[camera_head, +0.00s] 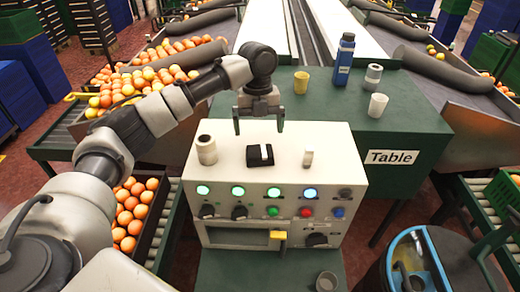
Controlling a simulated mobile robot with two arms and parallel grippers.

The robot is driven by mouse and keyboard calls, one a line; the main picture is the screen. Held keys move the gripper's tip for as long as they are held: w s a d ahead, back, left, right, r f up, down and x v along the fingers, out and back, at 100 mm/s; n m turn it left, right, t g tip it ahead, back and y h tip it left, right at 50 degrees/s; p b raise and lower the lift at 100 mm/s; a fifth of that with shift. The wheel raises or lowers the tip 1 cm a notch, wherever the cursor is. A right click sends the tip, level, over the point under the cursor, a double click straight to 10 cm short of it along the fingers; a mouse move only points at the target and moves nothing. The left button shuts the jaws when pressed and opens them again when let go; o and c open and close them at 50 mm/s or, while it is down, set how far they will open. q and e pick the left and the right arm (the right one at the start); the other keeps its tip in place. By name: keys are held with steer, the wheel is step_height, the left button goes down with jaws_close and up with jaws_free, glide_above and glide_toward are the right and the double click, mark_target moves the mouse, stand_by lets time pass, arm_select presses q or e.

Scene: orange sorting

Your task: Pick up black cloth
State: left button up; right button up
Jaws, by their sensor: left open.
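The black cloth (253,160) lies as a small dark patch on the top of the white control box, with a small pale upright piece on or against it. My left gripper (259,127) hangs just above and behind the cloth in the picture, fingers pointing down and spread apart. Nothing shows between its fingers, and it looks clear of the cloth. My right gripper is not in view.
On the white control box (330,155), a white roll (206,150) stands left of the cloth and a small pale cylinder (307,158) right. Behind, the green table (420,125) holds a yellow cup (301,82), blue bottle (344,60) and white cup (377,106).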

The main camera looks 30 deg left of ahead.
mark_target(260, 150)
arm_select(q)
steer(key=shift+s+d+f, duration=0.1)
steer(key=shift+s+f, duration=0.05)
steer(key=shift+f, duration=0.35)
steer(key=shift+s+d+f, duration=0.1)
steer(key=shift+s+f, duration=0.05)
steer(key=shift+f, duration=0.65)
step_height(260, 150, down, 4)
steer(key=shift+d+f+p, duration=0.15)
steer(key=shift+f+p, duration=0.05)
steer(key=shift+p, duration=0.9)
steer(key=shift+s+f, duration=0.1)
steer(key=shift+f, duration=0.3)
steer(key=c, duration=0.8)
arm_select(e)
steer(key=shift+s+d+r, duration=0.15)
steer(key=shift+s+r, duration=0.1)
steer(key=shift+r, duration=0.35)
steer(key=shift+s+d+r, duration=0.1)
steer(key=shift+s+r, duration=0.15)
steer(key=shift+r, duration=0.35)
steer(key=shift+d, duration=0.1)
